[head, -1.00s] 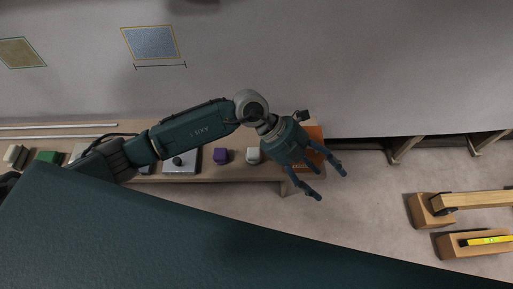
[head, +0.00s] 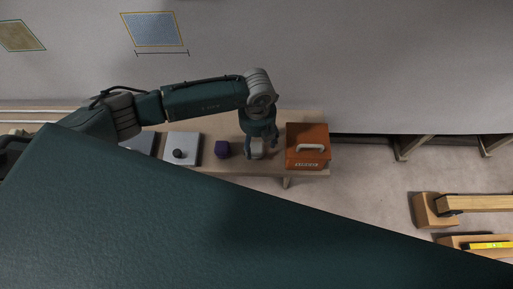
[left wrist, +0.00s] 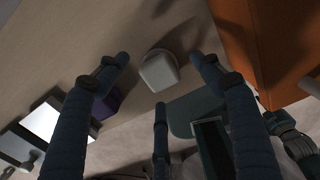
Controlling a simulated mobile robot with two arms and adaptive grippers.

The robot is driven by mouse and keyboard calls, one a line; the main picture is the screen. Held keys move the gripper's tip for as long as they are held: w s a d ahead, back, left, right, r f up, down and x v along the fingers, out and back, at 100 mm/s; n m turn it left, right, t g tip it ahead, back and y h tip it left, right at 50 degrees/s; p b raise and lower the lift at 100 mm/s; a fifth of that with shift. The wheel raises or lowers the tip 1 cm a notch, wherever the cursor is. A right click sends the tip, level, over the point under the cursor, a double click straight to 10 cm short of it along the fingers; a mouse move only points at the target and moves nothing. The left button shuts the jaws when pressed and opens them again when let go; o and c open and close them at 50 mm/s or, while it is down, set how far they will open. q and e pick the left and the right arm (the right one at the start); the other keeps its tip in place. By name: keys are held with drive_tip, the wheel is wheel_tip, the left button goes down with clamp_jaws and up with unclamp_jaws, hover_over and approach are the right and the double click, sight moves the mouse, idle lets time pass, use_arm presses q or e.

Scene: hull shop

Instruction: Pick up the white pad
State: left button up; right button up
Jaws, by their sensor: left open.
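The white pad (head: 257,153) is a small, pale, rounded block on the wooden bench. In the head view it is partly hidden by my left gripper (head: 261,148), which points down over it. In the left wrist view the pad (left wrist: 159,71) shows whole, just beyond and between the spread fingers of my left gripper (left wrist: 160,62). The fingers are open, with a visible gap on either side of the pad, and hold nothing. My right gripper is not seen.
A purple block (head: 222,149) stands left of the pad, also seen in the left wrist view (left wrist: 106,104). An orange toolbox (head: 307,150) with a pale handle stands close on the right.

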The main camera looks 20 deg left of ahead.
sight(256, 146)
use_arm(q)
wheel_tip(256, 146, down, 3)
drive_tip(key=shift+s+a+r, duration=0.15)
drive_tip(key=shift+f, duration=0.45)
drive_tip(key=c, duration=1.3)
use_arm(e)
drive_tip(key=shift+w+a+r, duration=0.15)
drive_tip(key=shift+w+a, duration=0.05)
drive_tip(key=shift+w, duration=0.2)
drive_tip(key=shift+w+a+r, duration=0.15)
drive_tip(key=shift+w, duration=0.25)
use_arm(q)
drive_tip(key=shift+r, duration=0.1)
wheel_tip(256, 146, up, 20)
drive_tip(key=shift+f+b, duration=0.1)
drive_tip(key=shift+b, duration=0.4)
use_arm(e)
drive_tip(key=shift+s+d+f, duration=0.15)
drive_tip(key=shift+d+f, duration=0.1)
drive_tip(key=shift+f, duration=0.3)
